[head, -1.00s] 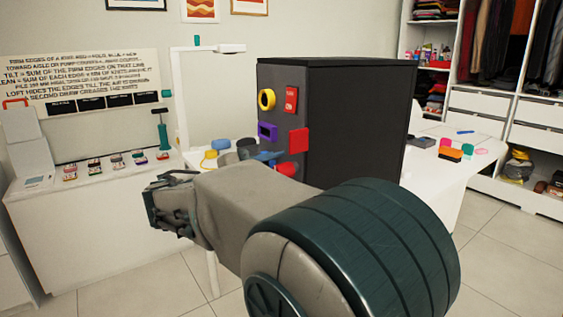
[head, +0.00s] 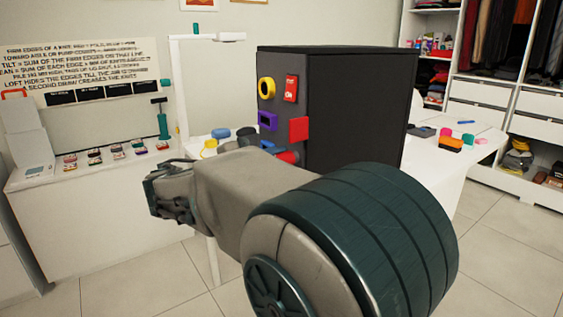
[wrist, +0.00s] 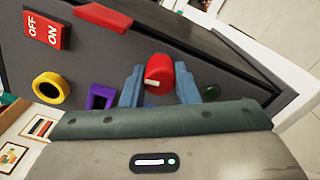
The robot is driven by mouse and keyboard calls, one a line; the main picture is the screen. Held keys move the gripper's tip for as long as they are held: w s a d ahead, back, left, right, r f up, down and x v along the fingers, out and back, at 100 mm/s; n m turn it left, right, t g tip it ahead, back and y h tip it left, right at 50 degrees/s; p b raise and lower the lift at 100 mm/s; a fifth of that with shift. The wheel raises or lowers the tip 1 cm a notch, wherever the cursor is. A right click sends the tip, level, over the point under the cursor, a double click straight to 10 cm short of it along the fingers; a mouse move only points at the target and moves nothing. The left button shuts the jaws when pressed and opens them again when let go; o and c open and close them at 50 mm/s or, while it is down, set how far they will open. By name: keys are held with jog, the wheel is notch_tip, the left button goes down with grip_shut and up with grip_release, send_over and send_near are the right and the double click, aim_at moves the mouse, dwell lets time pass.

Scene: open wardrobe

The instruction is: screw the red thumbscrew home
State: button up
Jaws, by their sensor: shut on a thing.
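The red thumbscrew (wrist: 156,72) is a round red knob with a pale mark on its face. In the wrist view it sits between the two blue fingers of my gripper (wrist: 159,82), which is shut on it. It is on the front of the dark box (head: 360,110). How deep the screw sits cannot be told.
Near the thumbscrew the box carries a yellow ring (head: 266,88), a purple square frame (head: 268,121), a red plate (head: 299,130) and a red ON/OFF switch (head: 291,89). Several small coloured things lie on the white table (head: 455,185) right of the box.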

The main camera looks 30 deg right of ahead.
jog(key=shift+f+m+b, duration=0.1)
jog(key=shift+m+b, duration=2)
jog(key=shift+b, duration=0.85)
grip_shut()
jog(key=shift+m+b, duration=2.2)
jog(key=shift+b, duration=0.75)
jog(key=shift+m+b, duration=2.4)
jog(key=shift+b, duration=0.5)
jog(key=shift+m+b, duration=0.3)
jog(key=shift+b, duration=0.1)
jog(key=shift+m+b, duration=1.2)
jog(key=shift+b, duration=0.05)
jog(key=shift+m, duration=0.3)
jog(key=o, duration=1.1)
grip_release()
jog(key=shift+d, duration=0.1)
